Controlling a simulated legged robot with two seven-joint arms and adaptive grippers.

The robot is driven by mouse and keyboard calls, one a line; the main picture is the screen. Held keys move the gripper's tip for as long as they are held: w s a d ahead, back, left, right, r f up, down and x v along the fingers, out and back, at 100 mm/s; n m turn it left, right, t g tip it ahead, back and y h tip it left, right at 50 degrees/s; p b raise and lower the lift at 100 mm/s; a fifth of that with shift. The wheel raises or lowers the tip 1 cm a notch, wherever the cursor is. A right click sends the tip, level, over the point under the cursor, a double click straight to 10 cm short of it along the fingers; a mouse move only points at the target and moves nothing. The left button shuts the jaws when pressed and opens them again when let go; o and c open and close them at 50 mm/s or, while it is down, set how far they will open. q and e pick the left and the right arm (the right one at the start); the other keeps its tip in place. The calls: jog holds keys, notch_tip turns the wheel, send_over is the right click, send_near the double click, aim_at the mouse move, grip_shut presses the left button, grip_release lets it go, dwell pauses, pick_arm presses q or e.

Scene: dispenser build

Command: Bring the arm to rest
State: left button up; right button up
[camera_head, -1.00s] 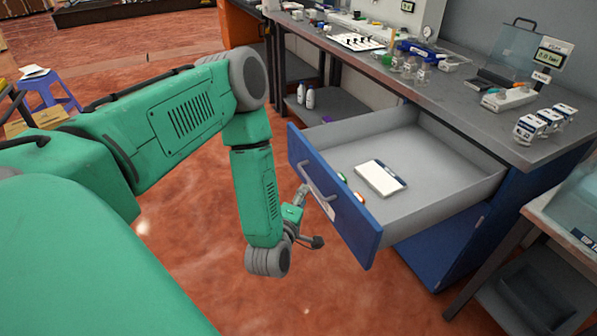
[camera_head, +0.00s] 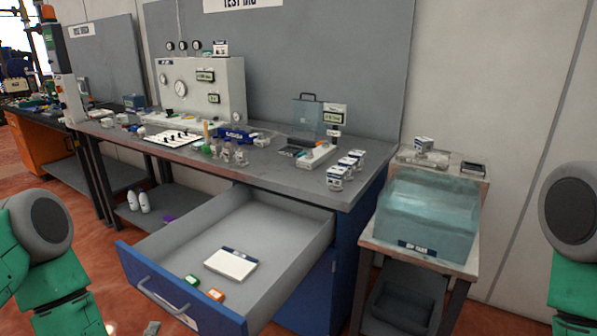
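My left arm (camera_head: 50,265) comes in at the lower left, its grey joint raised and its forearm running down out of the picture. A small grey piece (camera_head: 152,327) at the bottom edge, just in front of the drawer, looks like a tip of my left gripper; its opening cannot be made out. The blue-fronted drawer (camera_head: 180,300) stands pulled out, with its handle (camera_head: 165,297) clear of the gripper. Inside lie a white box (camera_head: 231,263), a green item (camera_head: 192,281) and an orange item (camera_head: 216,295). My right arm (camera_head: 572,270) shows at the right edge; its gripper is out of view.
The grey workbench (camera_head: 290,165) carries a gauge panel (camera_head: 200,90), several jars, small boxes (camera_head: 345,168) and a blue tool case. A side stand with a clear teal bin (camera_head: 427,215) is right of the drawer. Two white bottles (camera_head: 138,201) stand on the lower shelf.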

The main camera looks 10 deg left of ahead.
pick_arm(q)
jog(key=s+d+f+m+g+h+b, duration=0.1)
jog(key=s+d+f+m+g+h, duration=0.45)
jog(key=s+d+f+m, duration=0.3)
jog(key=s+f+m+g+b, duration=0.1)
jog(key=s+m+g, duration=0.7)
jog(key=s+m, duration=0.4)
jog(key=s, duration=0.3)
jog(key=shift+f, duration=0.3)
jog(key=shift+g, duration=0.25)
jog(key=shift+w+d, duration=0.1)
